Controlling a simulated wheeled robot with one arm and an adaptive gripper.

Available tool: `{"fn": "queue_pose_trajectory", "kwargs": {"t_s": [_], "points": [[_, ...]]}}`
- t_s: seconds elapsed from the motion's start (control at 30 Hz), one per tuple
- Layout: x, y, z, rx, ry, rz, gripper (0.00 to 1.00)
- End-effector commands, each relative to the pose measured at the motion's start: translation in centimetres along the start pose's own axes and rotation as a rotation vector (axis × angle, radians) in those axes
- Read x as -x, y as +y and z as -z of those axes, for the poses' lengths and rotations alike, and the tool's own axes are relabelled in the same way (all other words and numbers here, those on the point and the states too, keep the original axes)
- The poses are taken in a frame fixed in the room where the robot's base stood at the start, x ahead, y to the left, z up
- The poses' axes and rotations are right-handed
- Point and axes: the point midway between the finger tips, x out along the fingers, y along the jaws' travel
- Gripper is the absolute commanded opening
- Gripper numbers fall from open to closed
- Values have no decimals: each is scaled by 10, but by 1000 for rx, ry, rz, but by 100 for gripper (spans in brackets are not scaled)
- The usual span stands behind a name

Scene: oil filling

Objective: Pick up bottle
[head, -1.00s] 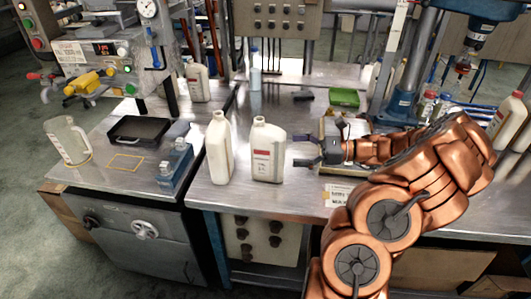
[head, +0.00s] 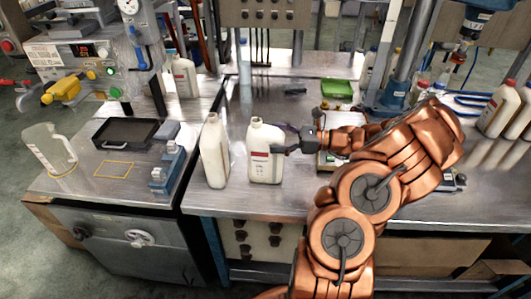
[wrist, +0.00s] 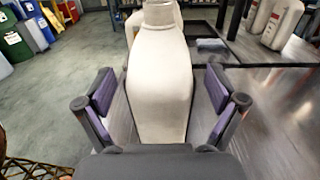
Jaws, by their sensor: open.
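A white bottle with a red-and-white label (head: 265,155) stands upright near the front edge of the metal bench. My gripper (head: 281,139) comes at it from the right, level with its upper body. In the wrist view the bottle (wrist: 160,85) stands between the two purple-padded fingers of my gripper (wrist: 160,92), with visible gaps on both sides. The fingers are open and hold nothing. The lower end of the bottle is hidden by the gripper's base in the wrist view.
A second white bottle (head: 214,150) stands close to the left. A dark tray (head: 129,132), a clear jug (head: 49,149) and a blue-grey block (head: 168,170) are on the left bench. A green tray (head: 337,88) lies behind. More bottles (head: 497,108) stand at the right.

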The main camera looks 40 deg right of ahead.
Motion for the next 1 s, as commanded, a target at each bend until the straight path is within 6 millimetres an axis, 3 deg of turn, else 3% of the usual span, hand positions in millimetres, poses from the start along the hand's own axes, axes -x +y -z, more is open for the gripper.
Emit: {"fn": "queue_pose_trajectory", "kwargs": {"t_s": [0.2, 0.47, 1.0], "points": [[-27, 0, 0, 1, 2, 1, 94], [-29, -1, 2, 1, 2, 4, 93], [-28, -1, 1, 1, 2, 4, 37]]}}
